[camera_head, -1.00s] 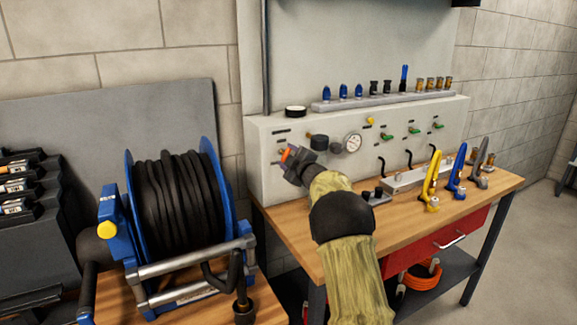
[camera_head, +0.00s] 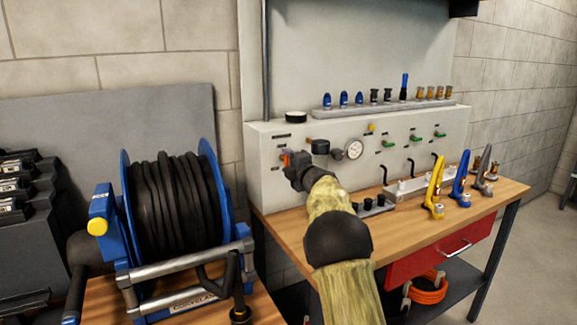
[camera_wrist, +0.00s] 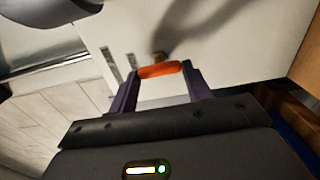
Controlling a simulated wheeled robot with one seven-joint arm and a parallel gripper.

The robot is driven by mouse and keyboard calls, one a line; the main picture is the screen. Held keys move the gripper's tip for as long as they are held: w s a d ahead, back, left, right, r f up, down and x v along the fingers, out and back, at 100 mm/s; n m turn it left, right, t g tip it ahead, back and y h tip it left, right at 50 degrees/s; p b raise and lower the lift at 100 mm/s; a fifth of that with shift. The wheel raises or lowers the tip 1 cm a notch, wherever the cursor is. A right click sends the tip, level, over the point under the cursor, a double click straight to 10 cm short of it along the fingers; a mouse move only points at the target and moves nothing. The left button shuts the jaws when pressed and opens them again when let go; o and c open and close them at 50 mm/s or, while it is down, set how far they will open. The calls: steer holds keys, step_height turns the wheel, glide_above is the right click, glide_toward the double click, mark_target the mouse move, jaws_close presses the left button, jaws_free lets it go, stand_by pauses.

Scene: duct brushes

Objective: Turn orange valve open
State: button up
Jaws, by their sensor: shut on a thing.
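The orange valve handle (camera_wrist: 159,70) lies between my gripper's two fingertips in the wrist view, crosswise in the jaws. In the head view a small part of the orange valve (camera_head: 286,160) shows at the left end of the pale panel (camera_head: 262,190). My gripper (camera_wrist: 159,76) is shut on the handle, with a finger at each end of it. In the head view my gripper (camera_head: 289,168) is against the panel's left front and hides part of the valve. A brassy fitting behind the handle is partly visible in the wrist view.
Right of the gripper are a black knob (camera_head: 319,147), a gauge (camera_head: 354,149) and green-handled valves (camera_head: 389,143). A wooden bench (camera_head: 420,213) holds yellow, blue and grey tools. A blue hose reel (camera_head: 165,215) stands at left. A shelf of nozzles (camera_head: 385,104) tops the panel.

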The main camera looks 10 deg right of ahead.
steer(key=shift+f, duration=0.15)
steer(key=o, duration=1)
steer(key=shift+a, duration=0.1)
steer(key=b+v, duration=0.2)
steer(key=v, duration=1.5)
steer(key=shift+s, duration=0.2)
steer(key=shift+w, duration=0.1)
